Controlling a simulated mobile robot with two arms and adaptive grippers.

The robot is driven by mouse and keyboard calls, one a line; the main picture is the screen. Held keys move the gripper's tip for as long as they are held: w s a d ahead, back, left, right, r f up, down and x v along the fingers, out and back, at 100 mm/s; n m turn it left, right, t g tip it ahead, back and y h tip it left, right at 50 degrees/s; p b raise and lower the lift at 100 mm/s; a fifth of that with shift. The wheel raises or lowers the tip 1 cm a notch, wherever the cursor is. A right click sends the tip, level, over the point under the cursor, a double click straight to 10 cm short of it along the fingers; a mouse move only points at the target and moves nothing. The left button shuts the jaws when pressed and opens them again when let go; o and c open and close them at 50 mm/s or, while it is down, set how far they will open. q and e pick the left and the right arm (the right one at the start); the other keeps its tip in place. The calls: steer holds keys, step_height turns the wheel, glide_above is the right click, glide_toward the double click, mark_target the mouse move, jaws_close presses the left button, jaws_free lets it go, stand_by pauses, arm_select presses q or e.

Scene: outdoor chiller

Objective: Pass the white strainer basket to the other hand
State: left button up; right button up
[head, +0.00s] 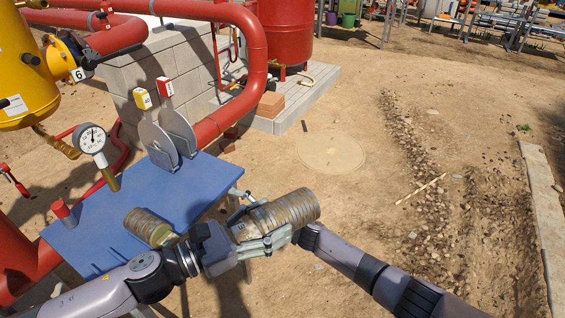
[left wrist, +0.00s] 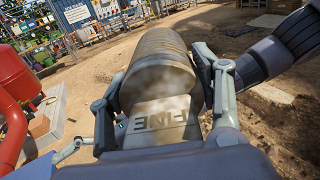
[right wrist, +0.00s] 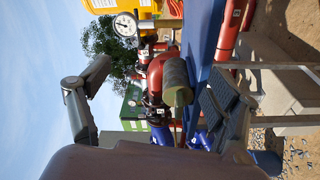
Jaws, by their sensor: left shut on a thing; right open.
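The strainer basket (head: 290,213) is a ribbed, dull grey-tan cylinder with a pale tag reading FINE. My left gripper (head: 252,222) is shut on its near end and holds it beyond the right edge of the blue table. In the left wrist view the basket (left wrist: 160,65) sits between both fingers, tag towards the camera. My right arm comes in from the lower right, behind the basket; its gripper is mostly hidden in the head view. In the right wrist view my right gripper (right wrist: 158,75) is open and empty, with a small cylinder (right wrist: 177,82) beyond its fingers.
The blue table (head: 185,190) bears a second, smaller tan cylinder (head: 148,226) and two upright grey paddles (head: 155,138). A pressure gauge (head: 92,139), red pipes (head: 256,70) and a yellow vessel (head: 22,75) stand at the left. The dirt ground at the right is open.

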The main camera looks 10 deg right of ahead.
steer(key=s+a+r+n+g+y, duration=0.1)
steer(key=s+a+r+n+g, duration=0.15)
steer(key=r+n+g, duration=0.35)
steer(key=s+a+r+n+g+y, duration=0.1)
steer(key=s+a+r+n+g, duration=0.2)
steer(key=r+n, duration=0.45)
steer(key=n+g+h, duration=0.2)
steer(key=n+h, duration=1.6)
glide_toward(287, 214)
steer(key=w, duration=0.1)
steer(key=w+f, duration=0.1)
steer(key=shift+w+f, duration=0.3)
steer(key=shift+w, duration=0.1)
steer(key=shift+d+f+n, duration=0.2)
steer(key=shift+n, duration=0.05)
steer(key=f, duration=0.7)
steer(key=s+f, duration=0.1)
steer(key=f, duration=0.3)
steer(key=shift+d+f, duration=0.15)
steer(key=shift+d, duration=0.05)
